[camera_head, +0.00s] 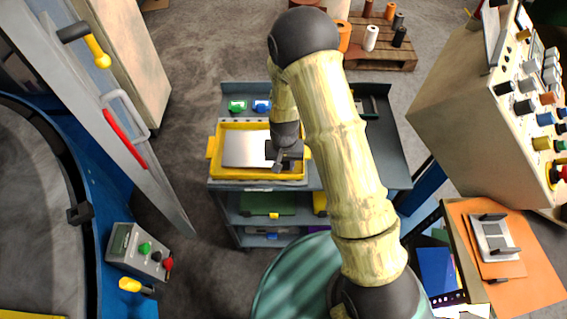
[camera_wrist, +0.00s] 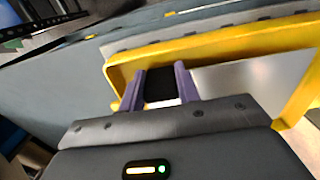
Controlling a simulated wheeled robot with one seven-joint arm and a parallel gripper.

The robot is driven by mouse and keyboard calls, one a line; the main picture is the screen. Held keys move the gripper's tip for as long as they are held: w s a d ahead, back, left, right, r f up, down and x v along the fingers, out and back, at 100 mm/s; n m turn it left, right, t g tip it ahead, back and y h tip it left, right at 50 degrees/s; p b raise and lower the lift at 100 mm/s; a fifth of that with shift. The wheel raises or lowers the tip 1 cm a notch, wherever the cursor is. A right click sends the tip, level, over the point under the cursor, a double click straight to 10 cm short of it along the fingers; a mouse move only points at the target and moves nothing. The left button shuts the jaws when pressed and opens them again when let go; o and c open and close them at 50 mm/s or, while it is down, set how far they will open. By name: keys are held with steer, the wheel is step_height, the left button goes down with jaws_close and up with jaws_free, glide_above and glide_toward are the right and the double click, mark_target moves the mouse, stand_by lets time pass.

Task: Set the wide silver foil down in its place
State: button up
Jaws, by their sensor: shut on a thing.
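A flat silver piece (camera_head: 243,148), which looks like the wide silver foil, lies in or just above the yellow tray (camera_head: 211,147) on the cart. My gripper (camera_head: 281,158) is over the right part of the tray, at the silver piece's right edge. In the wrist view my gripper's purple fingers (camera_wrist: 160,72) are shut on a black block (camera_wrist: 158,88), which looks like the silver piece's grip. The silver surface (camera_wrist: 245,85) shows right of the fingers, inside the yellow rim (camera_wrist: 215,45). I cannot tell whether the piece touches the tray floor.
Green and blue small items (camera_head: 237,105) sit on the cart top behind the tray. The cart's right side (camera_head: 390,145) has bare room. An orange board (camera_head: 535,245) with a silver plate (camera_head: 492,238) lies at the right. A control box (camera_head: 140,250) stands at the left.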

steer(key=shift+f+b, duration=0.35)
steer(key=shift+f, duration=0.15)
stand_by(0.4)
steer(key=o, duration=1.2)
steer(key=shift+r, duration=0.1)
step_height(320, 180, up, 17)
steer(key=b, duration=0.2)
steer(key=shift+r, duration=0.1)
steer(key=s+d+r+t, duration=0.2)
steer(key=s+d+r, duration=0.1)
steer(key=s+d, duration=0.9)
steer(key=shift+s+d+r+t, duration=0.2)
steer(key=shift+d+r+t, duration=0.1)
steer(key=shift+d, duration=0.5)
